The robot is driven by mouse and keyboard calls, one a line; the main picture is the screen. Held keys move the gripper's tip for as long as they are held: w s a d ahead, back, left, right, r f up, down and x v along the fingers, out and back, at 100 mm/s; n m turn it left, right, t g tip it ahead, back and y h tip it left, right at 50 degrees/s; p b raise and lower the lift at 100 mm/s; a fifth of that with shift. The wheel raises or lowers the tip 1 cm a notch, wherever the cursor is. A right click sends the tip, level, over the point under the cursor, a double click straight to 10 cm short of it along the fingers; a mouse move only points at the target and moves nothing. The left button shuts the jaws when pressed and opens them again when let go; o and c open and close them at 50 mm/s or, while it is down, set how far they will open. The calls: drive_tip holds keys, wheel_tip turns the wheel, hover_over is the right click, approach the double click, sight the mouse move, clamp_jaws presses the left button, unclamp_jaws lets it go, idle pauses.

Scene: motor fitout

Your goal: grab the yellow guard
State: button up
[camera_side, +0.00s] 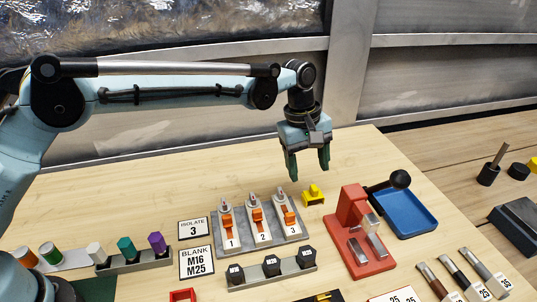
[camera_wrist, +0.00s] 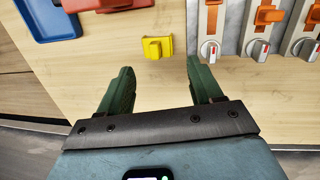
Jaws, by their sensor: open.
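The yellow guard (camera_side: 313,195) is a small yellow block-like part lying on the wooden table, between the switch panel and the red fixture. In the wrist view the yellow guard (camera_wrist: 157,47) lies just beyond the fingertips, roughly between their lines. My gripper (camera_side: 308,171) is open and empty, pointing down, above the table and a little behind the guard. Its two dark green fingers also show in the wrist view (camera_wrist: 160,75), apart from each other and not touching the guard.
The switch panel (camera_side: 276,238) with three orange-handled switches stands left of the guard. A red fixture (camera_side: 352,212) and a blue tray (camera_side: 408,222) stand to its right. A rack of dark caps (camera_side: 271,265) lies in front. The table behind the guard is clear.

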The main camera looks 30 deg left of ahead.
sight(312, 187)
drive_tip(key=shift+w+d+f, duration=0.1)
drive_tip(key=shift+d+f, duration=0.15)
drive_tip(key=shift+f, duration=0.9)
drive_tip(key=shift+w+d+f, duration=0.1)
drive_tip(key=shift+d+f, duration=0.15)
drive_tip(key=shift+f, duration=0.9)
drive_tip(key=shift+d+f, duration=0.25)
drive_tip(key=shift+f, duration=0.9)
drive_tip(key=c, duration=0.8)
drive_tip(key=shift+r, duration=0.1)
